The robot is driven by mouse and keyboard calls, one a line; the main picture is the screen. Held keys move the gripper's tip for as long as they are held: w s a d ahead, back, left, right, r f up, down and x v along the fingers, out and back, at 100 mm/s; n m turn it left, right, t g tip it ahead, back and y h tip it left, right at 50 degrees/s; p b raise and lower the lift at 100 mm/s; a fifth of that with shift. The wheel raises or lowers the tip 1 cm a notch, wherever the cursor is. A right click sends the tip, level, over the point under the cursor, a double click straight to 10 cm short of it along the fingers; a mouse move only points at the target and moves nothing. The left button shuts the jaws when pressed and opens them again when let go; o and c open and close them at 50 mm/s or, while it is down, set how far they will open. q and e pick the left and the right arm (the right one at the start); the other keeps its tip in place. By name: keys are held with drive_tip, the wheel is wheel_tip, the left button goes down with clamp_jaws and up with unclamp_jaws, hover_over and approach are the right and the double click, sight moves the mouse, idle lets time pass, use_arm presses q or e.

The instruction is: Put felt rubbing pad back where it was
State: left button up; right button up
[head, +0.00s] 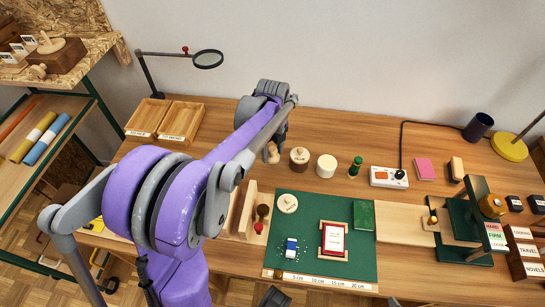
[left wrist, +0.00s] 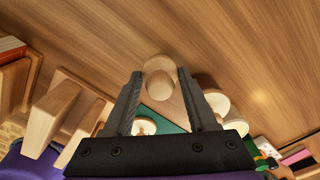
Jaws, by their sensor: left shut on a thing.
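My left gripper (head: 276,145) is above the table, behind the green mat. In the left wrist view, its two dark fingers (left wrist: 158,84) are closed around a pale, rounded wooden knob (left wrist: 158,66), which I take to be the felt rubbing pad's handle. The wooden piece (head: 272,156) also shows below the gripper in the head view, partly covered by the fingers. Its underside is hidden, and I cannot tell whether it touches the table. A pale round disc with a knob (head: 287,203) lies on the mat's back left corner.
A brown lidded pot (head: 299,158), a cream jar (head: 326,166) and a green bottle (head: 355,167) stand right of the gripper. Wooden trays (head: 181,122) lie at back left.

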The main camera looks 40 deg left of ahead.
sight(273, 157)
use_arm(q)
drive_tip(key=shift+f, duration=1.45)
drive_tip(key=shift+f, duration=0.1)
drive_tip(key=o, duration=1.2)
drive_tip(key=shift+r, duration=0.2)
wheel_tip(273, 157, up, 12)
drive_tip(key=shift+f+p, duration=0.1)
drive_tip(key=shift+p, duration=0.55)
